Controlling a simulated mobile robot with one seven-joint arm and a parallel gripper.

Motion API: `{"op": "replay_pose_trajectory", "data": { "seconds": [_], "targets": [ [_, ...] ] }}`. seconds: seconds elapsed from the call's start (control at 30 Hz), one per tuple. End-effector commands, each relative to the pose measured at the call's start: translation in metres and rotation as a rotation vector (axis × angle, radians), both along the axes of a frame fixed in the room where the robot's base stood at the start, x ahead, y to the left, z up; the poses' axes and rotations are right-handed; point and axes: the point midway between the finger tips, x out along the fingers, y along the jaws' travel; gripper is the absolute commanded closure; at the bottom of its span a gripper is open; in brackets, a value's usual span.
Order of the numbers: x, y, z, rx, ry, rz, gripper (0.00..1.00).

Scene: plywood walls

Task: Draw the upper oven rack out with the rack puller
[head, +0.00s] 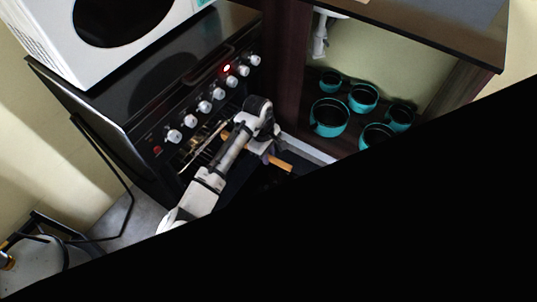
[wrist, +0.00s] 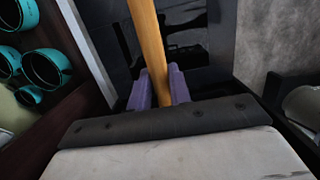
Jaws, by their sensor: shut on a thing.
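The rack puller (head: 283,164) is a flat wooden stick. It also shows in the wrist view (wrist: 147,40), running up and away from between the purple fingertips. My gripper (head: 268,154) is shut on it in front of the oven; the fingers show on both sides of the stick in the wrist view (wrist: 160,88). The oven (head: 150,110) is black with white knobs and a lit red lamp. Metal rack wires (head: 203,146) show in its opening below the knobs, partly behind my arm. I cannot tell whether the puller's far end touches the rack.
A white microwave (head: 60,30) stands on the oven top. Several teal pots (head: 328,117) stand on a dark shelf right of the oven, close to my gripper. A countertop (head: 430,35) overhangs them. A black-framed object (head: 70,235) stands at the lower left.

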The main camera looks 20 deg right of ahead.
Motion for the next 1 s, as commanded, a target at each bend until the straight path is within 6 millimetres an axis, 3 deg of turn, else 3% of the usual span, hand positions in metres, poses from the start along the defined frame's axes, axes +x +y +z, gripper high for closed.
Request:
{"op": "replay_pose_trajectory", "data": {
  "seconds": [1.0],
  "targets": [
    [0.069,0.046,-0.016,0.0,-0.002,0.0,1.0]
  ]
}}
